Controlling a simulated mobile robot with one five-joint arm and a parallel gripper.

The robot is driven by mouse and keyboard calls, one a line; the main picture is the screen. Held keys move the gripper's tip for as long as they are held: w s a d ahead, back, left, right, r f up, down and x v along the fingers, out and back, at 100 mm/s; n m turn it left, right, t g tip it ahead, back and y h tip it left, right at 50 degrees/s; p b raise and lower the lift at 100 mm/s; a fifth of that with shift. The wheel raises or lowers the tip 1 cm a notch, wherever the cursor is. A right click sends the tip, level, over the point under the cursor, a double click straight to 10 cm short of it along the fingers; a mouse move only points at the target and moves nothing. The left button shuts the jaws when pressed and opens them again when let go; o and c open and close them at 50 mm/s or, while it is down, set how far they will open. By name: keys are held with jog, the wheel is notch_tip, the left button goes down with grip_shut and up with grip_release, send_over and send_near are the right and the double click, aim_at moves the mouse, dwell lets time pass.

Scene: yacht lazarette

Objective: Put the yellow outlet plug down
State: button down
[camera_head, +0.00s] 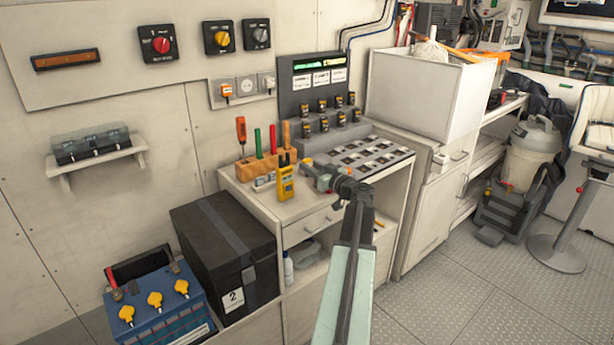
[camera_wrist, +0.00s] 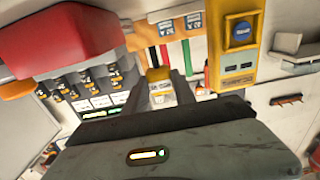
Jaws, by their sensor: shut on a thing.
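My gripper (camera_wrist: 163,82) is shut on a small yellow plug (camera_wrist: 159,74) with a pale lower part, held between its two dark fingers in the wrist view. In the head view my gripper (camera_head: 318,174) is over the front of the workbench (camera_head: 312,215), right of a yellow meter (camera_head: 286,184). The meter also shows large at the upper right of the wrist view (camera_wrist: 237,45). An orange plug (camera_head: 226,91) sits in a wall socket plate (camera_head: 246,88) above the bench.
A tool block (camera_head: 259,169) with upright handles stands on the bench's left. A switch panel (camera_head: 313,82) and rows of black-yellow units (camera_head: 323,123) are behind. A red object (camera_wrist: 65,40) is close in the wrist view. A black box (camera_head: 222,240) stands left of the bench.

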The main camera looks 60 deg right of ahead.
jog(key=f, duration=0.1)
jog(key=f+b, duration=0.1)
jog(key=f, duration=0.1)
jog(key=shift+s+d, duration=0.1)
jog(key=shift+s, duration=0.25)
jog(key=shift+f+b, duration=0.2)
jog(key=shift+b, duration=0.25)
jog(key=shift+w+a+r, duration=0.2)
jog(key=shift+w+a, duration=0.1)
jog(key=shift+w, duration=0.1)
jog(key=shift+s+f+b, duration=0.15)
jog(key=shift+f+b, duration=0.25)
jog(key=shift+f, duration=0.2)
jog(key=c, duration=1)
grip_release()
